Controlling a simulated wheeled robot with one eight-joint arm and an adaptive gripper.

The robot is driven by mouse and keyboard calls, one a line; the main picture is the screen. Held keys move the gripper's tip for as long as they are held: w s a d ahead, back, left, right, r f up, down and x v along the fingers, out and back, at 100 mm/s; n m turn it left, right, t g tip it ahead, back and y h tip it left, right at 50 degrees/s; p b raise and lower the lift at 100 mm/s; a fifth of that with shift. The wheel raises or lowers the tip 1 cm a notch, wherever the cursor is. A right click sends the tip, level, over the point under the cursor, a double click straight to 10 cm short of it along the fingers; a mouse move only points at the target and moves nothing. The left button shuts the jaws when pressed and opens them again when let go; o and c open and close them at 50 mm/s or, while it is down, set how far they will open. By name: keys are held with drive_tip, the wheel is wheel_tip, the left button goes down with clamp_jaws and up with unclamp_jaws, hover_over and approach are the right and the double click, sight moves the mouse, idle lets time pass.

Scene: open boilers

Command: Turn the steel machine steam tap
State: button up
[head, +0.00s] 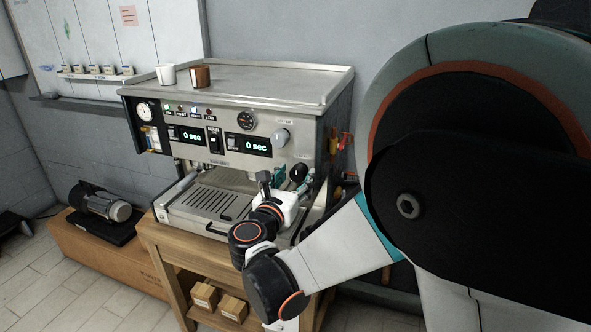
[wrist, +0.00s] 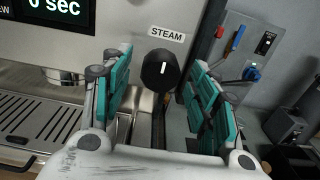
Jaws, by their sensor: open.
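The steel espresso machine (head: 215,120) stands on a wooden table in the head view. Its steam tap, a round black knob (wrist: 160,70) with a white mark, sits on the front panel under a STEAM label in the wrist view. The knob also shows at the machine's right front in the head view (head: 298,173). My gripper (wrist: 163,84) is open, with teal finger pads on either side of the knob in the picture. Nothing is held between the pads. I cannot tell exactly how far the fingertips are from the knob's face.
A drip tray (head: 212,202) juts out below the panel. A white cup (head: 166,75) and a brown cup (head: 200,76) stand on the machine's top. The wooden table (head: 165,250) holds small boxes underneath.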

drive_tip(key=shift+w+d, duration=0.2)
drive_tip(key=shift+w, duration=0.35)
drive_tip(key=c, duration=1.1)
drive_tip(key=shift+o, duration=0.2)
drive_tip(key=shift+n, duration=0.4)
drive_tip(key=n, duration=0.5)
drive_tip(key=shift+b, duration=0.4)
drive_tip(key=n, duration=0.5)
drive_tip(key=shift+n, duration=0.4)
